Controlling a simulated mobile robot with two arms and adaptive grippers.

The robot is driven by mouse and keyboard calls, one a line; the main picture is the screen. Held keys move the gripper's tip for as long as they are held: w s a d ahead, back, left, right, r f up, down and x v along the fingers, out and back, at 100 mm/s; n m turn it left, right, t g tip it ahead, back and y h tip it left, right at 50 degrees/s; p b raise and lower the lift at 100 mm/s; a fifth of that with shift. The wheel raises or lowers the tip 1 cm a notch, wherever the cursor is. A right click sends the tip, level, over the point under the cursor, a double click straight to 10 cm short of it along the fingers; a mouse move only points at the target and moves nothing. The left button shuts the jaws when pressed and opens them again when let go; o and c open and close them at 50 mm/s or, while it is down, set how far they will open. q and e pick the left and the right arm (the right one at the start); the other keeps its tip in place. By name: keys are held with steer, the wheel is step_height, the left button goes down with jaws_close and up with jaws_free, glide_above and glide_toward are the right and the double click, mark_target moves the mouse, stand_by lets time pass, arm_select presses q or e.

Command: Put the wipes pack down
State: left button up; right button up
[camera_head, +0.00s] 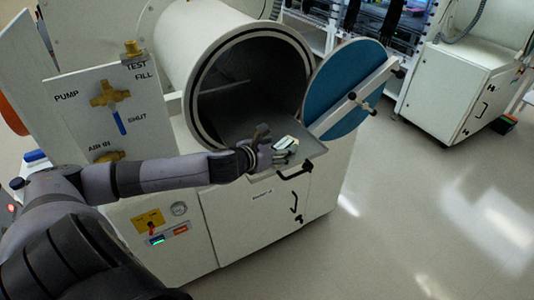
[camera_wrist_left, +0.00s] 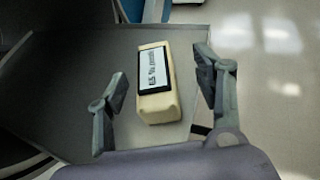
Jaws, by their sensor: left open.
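The wipes pack (camera_wrist_left: 157,100) is a small cream block with a dark-edged white label. In the left wrist view it lies on the grey tray (camera_wrist_left: 65,85), between the two spread fingers of my left gripper (camera_wrist_left: 158,95), with a gap on each side. In the head view the pack (camera_head: 287,143) is at the outer end of the tray (camera_head: 240,128), partly hidden by the fingers. My left gripper (camera_head: 272,148) is open around it there. My right gripper is not in view.
The tray reaches out of a round chamber opening (camera_head: 250,48). Its blue round door (camera_head: 342,75) stands swung open to the right. A valve panel (camera_head: 105,105) stands left of the chamber. Open floor (camera_head: 430,210) lies at the right.

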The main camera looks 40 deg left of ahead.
arm_select(q)
steer(key=v, duration=0.5)
steer(key=shift+s+a+f+b, duration=0.15)
steer(key=shift+s+b, duration=0.1)
steer(key=shift+b, duration=0.15)
steer(key=shift+s+d+r, duration=0.25)
steer(key=shift+s+r, duration=0.2)
steer(key=shift+s, duration=0.1)
